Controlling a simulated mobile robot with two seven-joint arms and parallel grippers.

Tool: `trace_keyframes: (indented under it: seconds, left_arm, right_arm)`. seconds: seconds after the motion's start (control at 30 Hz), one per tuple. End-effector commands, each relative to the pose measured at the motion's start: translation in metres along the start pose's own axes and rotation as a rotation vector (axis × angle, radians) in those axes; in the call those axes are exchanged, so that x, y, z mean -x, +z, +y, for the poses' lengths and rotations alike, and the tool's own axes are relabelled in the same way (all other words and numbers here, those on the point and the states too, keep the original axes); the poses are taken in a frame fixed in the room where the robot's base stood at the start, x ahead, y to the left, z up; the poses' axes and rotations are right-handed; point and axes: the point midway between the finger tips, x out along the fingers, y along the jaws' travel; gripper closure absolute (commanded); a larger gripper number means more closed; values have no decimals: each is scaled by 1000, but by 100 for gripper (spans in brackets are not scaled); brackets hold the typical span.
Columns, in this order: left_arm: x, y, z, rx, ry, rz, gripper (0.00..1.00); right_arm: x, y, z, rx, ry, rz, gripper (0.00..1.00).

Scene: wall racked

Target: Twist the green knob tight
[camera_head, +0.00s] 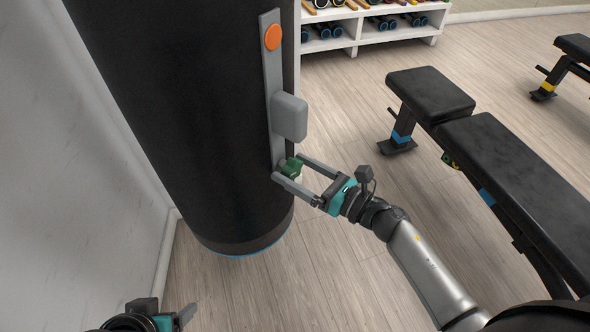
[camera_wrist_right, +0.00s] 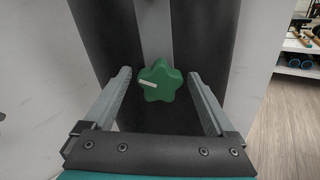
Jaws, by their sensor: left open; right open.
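The green knob (camera_head: 292,166) sits at the lower end of a grey strip (camera_head: 272,70) on a large black cylinder. In the right wrist view the knob (camera_wrist_right: 160,81) is star-shaped with a white mark pointing left. My right gripper (camera_head: 288,167) is open, with one finger on each side of the knob. In the right wrist view a gap shows between the knob and each finger (camera_wrist_right: 160,92). My left gripper (camera_head: 186,318) is at the bottom left edge, far from the knob, mostly cut off by the frame.
The black cylinder (camera_head: 190,110) stands beside a white wall (camera_head: 70,150). A grey block (camera_head: 289,117) juts out above the knob, and an orange disc (camera_head: 273,37) is at the strip's top. A black bench (camera_head: 500,160) stands at right. A white rack (camera_head: 370,32) is behind.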

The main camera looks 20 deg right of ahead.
Motion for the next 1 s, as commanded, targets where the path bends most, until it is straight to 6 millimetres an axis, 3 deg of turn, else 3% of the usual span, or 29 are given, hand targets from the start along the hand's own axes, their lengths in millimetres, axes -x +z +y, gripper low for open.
trace_keyframes:
  seconds: [0.37, 1.0]
  left_arm:
    - [-1, -2, 1, -1, 3, 12, 29]
    - [-1, -1, 1, -2, 3, 11, 29]
  right_arm:
    - [-5, 0, 0, -1, 0, 1, 11]
    - [-4, 0, 0, -1, 0, 1, 83]
